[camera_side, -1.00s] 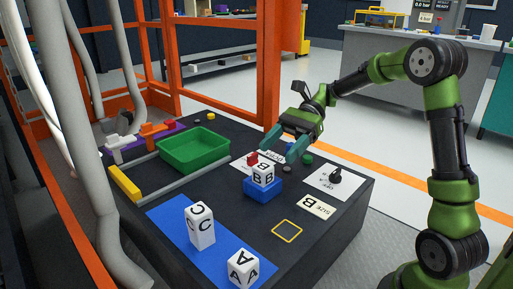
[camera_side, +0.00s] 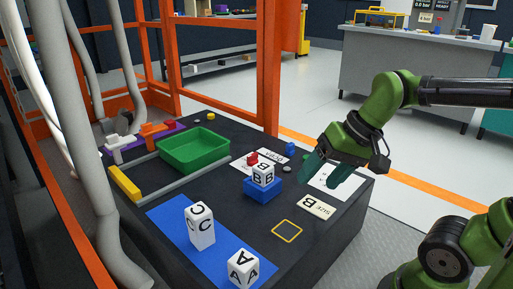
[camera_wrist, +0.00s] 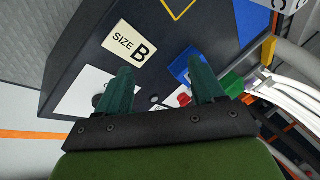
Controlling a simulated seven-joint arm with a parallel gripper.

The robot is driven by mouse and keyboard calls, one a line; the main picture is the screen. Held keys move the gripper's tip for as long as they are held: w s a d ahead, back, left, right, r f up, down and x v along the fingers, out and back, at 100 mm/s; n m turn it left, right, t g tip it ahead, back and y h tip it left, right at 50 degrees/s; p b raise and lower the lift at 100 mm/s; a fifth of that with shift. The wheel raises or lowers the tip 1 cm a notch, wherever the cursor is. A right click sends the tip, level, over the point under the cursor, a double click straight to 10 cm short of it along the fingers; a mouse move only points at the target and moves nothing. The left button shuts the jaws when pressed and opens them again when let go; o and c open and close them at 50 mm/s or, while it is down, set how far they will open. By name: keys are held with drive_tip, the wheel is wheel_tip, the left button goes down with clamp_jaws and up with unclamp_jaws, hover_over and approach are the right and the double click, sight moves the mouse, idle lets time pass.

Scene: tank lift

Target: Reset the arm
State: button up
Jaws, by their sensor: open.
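My green arm ends in my gripper (camera_side: 332,173), above the right side of the dark table, over a white card (camera_side: 348,179). In the wrist view my gripper (camera_wrist: 163,92) shows two dark green fingers spread wide with nothing between them. The block marked B (camera_side: 263,174) sits on a blue base (camera_side: 262,190), left of my gripper and apart from it. The block marked C (camera_side: 201,227) and the block marked A (camera_side: 241,270) stand on the blue mat (camera_side: 172,216). The knob on the white card is mostly hidden by my gripper.
A green bin (camera_side: 194,151) stands at the back left, near a yellow block (camera_side: 124,184). A "SIZE B" card (camera_side: 316,207) and a yellow square outline (camera_side: 287,231) lie at the front right. An orange frame (camera_side: 269,80) rises behind the table.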

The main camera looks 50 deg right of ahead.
drive_tip(key=shift+s+r+n+t+h, duration=0.15)
drive_tip(key=shift+s+n+t, duration=0.15)
drive_tip(key=shift+n+t, duration=0.25)
drive_tip(key=shift+s+n+t+h, duration=0.15)
drive_tip(key=shift+s+n+t, duration=0.15)
drive_tip(key=shift+n+t, duration=0.25)
drive_tip(key=shift+c, duration=0.3)
